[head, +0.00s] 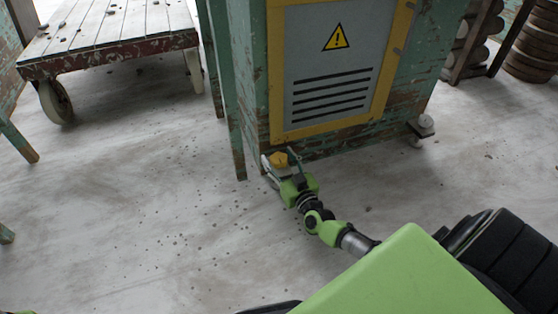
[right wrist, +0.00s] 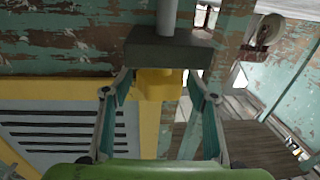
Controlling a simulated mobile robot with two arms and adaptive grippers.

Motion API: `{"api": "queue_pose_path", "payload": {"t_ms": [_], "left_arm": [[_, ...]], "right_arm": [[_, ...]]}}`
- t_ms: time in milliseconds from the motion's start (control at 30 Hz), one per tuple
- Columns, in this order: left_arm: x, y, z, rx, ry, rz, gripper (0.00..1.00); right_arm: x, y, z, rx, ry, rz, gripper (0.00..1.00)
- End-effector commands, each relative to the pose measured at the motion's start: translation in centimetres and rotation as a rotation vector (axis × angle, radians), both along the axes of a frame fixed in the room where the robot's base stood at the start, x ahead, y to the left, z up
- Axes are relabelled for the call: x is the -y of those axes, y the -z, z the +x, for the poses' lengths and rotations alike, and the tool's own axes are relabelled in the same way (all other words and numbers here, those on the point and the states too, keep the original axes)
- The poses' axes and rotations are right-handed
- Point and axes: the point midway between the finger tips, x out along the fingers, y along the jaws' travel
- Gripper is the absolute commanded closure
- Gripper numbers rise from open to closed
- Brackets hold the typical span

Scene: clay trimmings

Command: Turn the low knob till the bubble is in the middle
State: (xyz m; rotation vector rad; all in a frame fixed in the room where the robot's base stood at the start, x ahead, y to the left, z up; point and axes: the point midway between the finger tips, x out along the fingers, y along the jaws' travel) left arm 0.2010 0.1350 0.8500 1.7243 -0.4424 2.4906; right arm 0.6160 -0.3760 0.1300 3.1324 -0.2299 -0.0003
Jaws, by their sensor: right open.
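The low knob (head: 279,160) is yellow and sits near the floor at the front left corner of the green cabinet (head: 408,75). In the right wrist view the yellow knob (right wrist: 158,86) shows beside a dark grey block (right wrist: 168,48) with a metal rod. My right gripper (head: 278,156) is at the knob. Its two fingers are spread, one on each side of the knob, in the right wrist view (right wrist: 159,76); I see no clear contact. No level or bubble can be made out in either view. My left gripper is not in view.
The cabinet has a grey panel (head: 310,60) with a yellow frame and a warning sign. A cabinet foot (head: 422,126) stands at the right. A wheeled cart (head: 110,66) is at the upper left. The pale floor (head: 130,170) has scattered dark crumbs and is otherwise largely clear.

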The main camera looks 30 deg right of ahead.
Motion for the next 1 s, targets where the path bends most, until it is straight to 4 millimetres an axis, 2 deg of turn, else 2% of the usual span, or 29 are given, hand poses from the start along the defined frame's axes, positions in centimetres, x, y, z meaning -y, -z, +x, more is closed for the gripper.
{"api": "queue_pose_path", "payload": {"t_ms": [100, 133, 267, 467, 900, 1000], "left_arm": [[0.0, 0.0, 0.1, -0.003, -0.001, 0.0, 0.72], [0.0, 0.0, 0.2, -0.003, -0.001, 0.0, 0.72], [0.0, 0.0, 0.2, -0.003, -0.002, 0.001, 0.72], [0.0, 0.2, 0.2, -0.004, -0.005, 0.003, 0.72], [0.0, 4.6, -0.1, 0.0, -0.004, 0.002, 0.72], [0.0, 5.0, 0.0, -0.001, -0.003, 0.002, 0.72]], "right_arm": [[0.0, 0.0, 0.0, 0.0, 0.0, 0.0, 0.47], [0.0, 0.0, 0.0, 0.0, 0.0, 0.0, 0.52], [0.0, 0.0, 0.0, 0.0, 0.0, 0.001, 0.86], [0.0, 0.1, 0.0, 0.001, -0.007, -0.001, 0.86], [0.1, 0.2, 0.1, 0.007, -0.229, -0.008, 0.86], [0.0, 0.0, 0.2, 0.006, -0.283, -0.01, 0.86]]}}
